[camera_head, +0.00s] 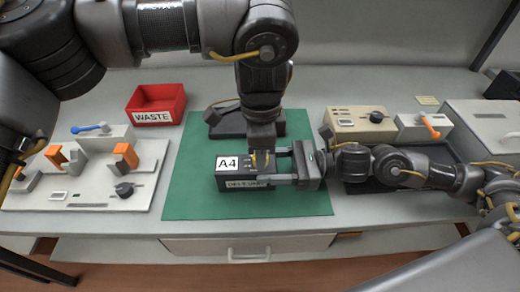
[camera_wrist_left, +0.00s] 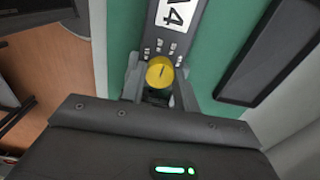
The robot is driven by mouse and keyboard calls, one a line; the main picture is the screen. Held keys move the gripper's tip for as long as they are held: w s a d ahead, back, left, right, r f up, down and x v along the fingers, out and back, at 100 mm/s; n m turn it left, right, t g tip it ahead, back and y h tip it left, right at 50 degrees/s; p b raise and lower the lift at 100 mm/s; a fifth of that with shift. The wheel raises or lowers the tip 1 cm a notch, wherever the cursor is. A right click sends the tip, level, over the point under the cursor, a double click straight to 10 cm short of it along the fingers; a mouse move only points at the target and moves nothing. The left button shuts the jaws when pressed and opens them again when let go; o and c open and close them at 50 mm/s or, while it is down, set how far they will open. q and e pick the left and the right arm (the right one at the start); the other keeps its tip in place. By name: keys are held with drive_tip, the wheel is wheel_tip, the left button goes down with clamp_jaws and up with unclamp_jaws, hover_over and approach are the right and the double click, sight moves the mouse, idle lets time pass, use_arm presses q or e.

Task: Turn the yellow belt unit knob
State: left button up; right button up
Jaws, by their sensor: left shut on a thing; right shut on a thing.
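The dark belt unit (camera_head: 232,180) with a white A4 label lies on the green mat (camera_head: 190,205). Its yellow knob (camera_wrist_left: 160,72) shows between my left gripper's fingers in the left wrist view, a dark line across its top. In the head view the knob (camera_head: 261,158) is mostly covered. My left gripper (camera_head: 262,156) points down from above and is shut on the knob. My right gripper (camera_head: 284,166) reaches in from the right and is shut on the belt unit's right end.
A red WASTE bin (camera_head: 156,100) stands at the back left. A white panel with orange levers (camera_head: 125,156) is on the left. A dark tray (camera_head: 237,124) lies behind the unit. A beige box (camera_head: 358,122) stands at the back right. The mat's front left is clear.

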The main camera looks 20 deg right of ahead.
use_arm(q)
drive_tip(key=m, duration=0.5)
drive_tip(key=shift+m, duration=0.4)
drive_tip(key=m, duration=0.5)
drive_tip(key=shift+d+m, duration=0.1)
drive_tip(key=shift+m, duration=0.5)
drive_tip(key=o, duration=1)
drive_tip(key=shift+r, duration=0.1)
wheel_tip(320, 180, up, 12)
drive_tip(key=shift+f, duration=0.1)
